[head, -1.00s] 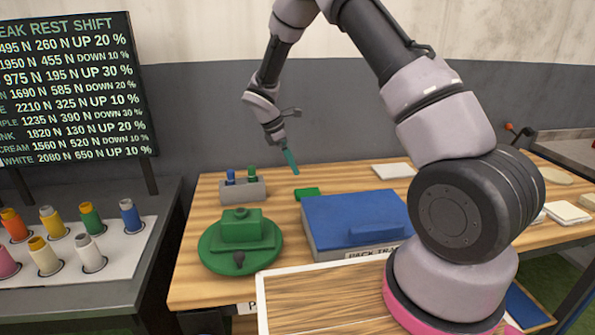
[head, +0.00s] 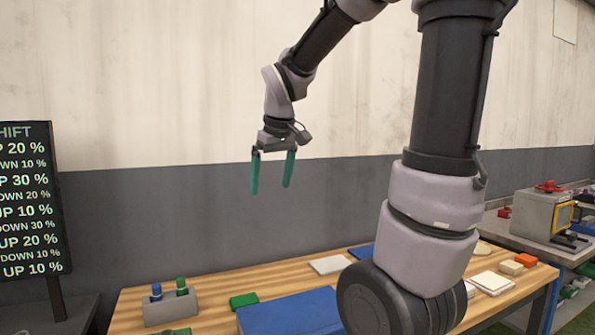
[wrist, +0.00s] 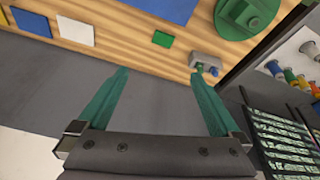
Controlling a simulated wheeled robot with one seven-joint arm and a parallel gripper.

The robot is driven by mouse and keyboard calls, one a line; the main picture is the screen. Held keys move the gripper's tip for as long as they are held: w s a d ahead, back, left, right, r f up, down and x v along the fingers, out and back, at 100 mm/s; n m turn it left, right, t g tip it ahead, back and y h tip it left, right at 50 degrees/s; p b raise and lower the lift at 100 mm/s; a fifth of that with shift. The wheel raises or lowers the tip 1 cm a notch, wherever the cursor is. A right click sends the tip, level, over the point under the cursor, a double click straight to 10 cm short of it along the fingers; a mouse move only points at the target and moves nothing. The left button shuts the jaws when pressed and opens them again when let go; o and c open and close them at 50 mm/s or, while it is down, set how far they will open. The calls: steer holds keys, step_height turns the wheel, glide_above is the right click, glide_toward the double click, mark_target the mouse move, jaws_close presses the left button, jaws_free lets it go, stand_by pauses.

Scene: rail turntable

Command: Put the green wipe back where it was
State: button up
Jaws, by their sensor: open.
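The green wipe (head: 243,300) looks like a small flat green block lying on the wooden table, between the grey holder and the blue case. It also shows in the wrist view (wrist: 162,39), near the top middle. My gripper (head: 270,188) has two teal fingers, is open and empty, and hangs high above the table in front of the grey wall. In the wrist view its fingers (wrist: 160,76) are spread wide with nothing between them, and the wipe lies beyond the tips.
A grey holder (head: 170,308) with a blue and a green peg stands left of the wipe. A blue case (head: 292,316) is at its right. A green turntable (wrist: 252,14) is partly cut off. White pads (head: 330,264) lie farther right. A dark board (head: 28,200) stands left.

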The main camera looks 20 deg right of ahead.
steer(key=s+r+m+t, duration=0.1)
steer(key=s+r+m, duration=0.1)
steer(key=s, duration=0.4)
steer(key=s+d+r+m+t+y, duration=0.1)
steer(key=s+r+m+t, duration=0.1)
steer(key=s+m, duration=0.3)
steer(key=shift+s+d+t+y, duration=0.2)
steer(key=shift+s+t+y, duration=0.1)
steer(key=shift+s, duration=0.45)
